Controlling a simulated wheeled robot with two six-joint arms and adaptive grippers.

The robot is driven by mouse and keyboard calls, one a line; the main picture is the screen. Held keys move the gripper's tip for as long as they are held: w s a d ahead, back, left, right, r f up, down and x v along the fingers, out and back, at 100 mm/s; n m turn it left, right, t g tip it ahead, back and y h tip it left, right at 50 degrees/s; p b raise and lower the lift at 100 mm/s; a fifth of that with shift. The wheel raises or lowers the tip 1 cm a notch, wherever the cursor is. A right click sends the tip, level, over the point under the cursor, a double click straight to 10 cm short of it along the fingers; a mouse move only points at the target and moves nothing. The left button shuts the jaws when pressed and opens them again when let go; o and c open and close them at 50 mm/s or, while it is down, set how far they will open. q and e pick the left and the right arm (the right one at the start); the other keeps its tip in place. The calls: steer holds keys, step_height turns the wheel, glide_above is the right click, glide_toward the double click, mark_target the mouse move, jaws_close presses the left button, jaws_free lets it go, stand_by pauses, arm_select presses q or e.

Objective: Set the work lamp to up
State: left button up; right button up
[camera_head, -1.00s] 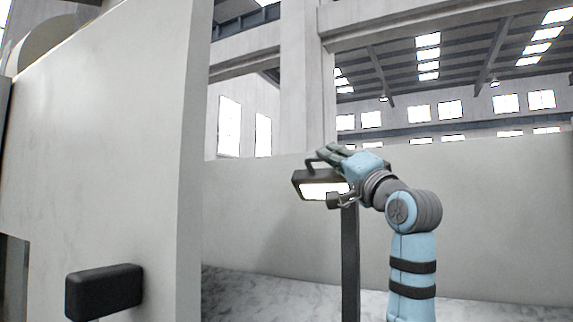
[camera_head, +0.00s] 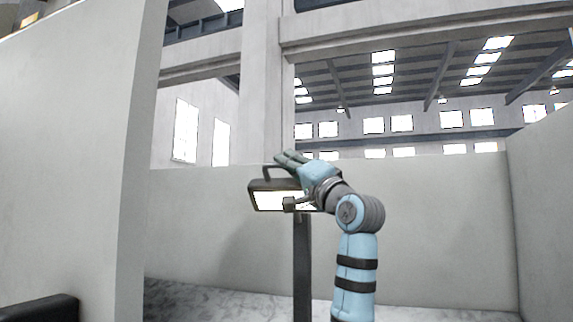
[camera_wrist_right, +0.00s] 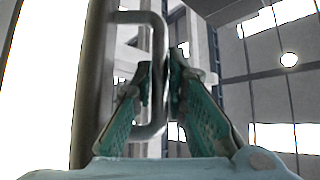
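The work lamp (camera_head: 262,198) is a dark box with a lit panel, on top of a dark upright post (camera_head: 302,265) in the middle of the head view. Its panel faces me and is lit. A loop handle (camera_head: 267,172) rises from its top; in the right wrist view the handle (camera_wrist_right: 159,70) runs between the fingertips. My right gripper (camera_head: 290,158) is at the top of the lamp, and its green fingers (camera_wrist_right: 160,75) close in on both sides of the handle bar. The wrist hides the right part of the lamp. My left gripper is not in view.
A tall pale panel (camera_head: 75,150) stands close on the left, with a dark block (camera_head: 40,309) at its lower edge. A low pale wall (camera_head: 430,220) runs behind the lamp and turns at the right. The space right of my right arm is clear.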

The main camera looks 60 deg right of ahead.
steer(key=shift+o, duration=1.3)
steer(key=v, duration=0.7)
steer(key=shift+s+f, duration=0.15)
steer(key=shift+s, duration=0.05)
